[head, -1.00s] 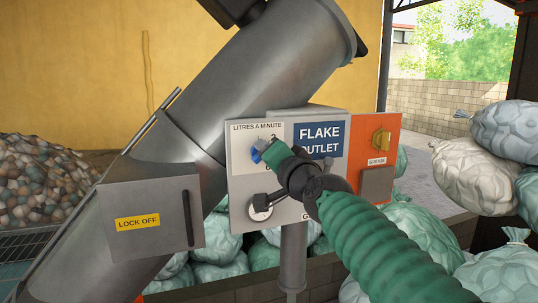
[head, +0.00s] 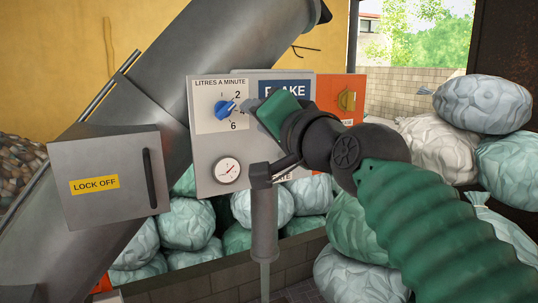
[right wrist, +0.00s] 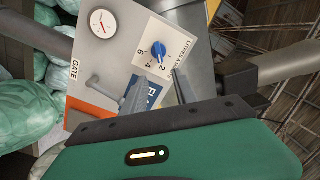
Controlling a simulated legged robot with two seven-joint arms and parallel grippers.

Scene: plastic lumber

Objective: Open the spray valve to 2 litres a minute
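The blue spray valve knob (head: 226,109) sits on the litres-a-minute dial (head: 214,122) at the panel's upper left. Its white pointer faces up and right, around the 2; I cannot tell whether it sits exactly on the mark. The right wrist view shows the knob (right wrist: 158,49) with its pointer on the 2 side. My right gripper (head: 265,107) is just right of the dial, apart from the knob, and hides part of the FLAKE OUTLET label. In the right wrist view its two grey fingers (right wrist: 160,88) are apart with nothing between them. My left gripper is not in view.
A pressure gauge (head: 227,171) is below the dial, with a gate lever (head: 284,166) to its right. A LOCK OFF box (head: 108,182) is left; filled bags (head: 484,104) are piled right.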

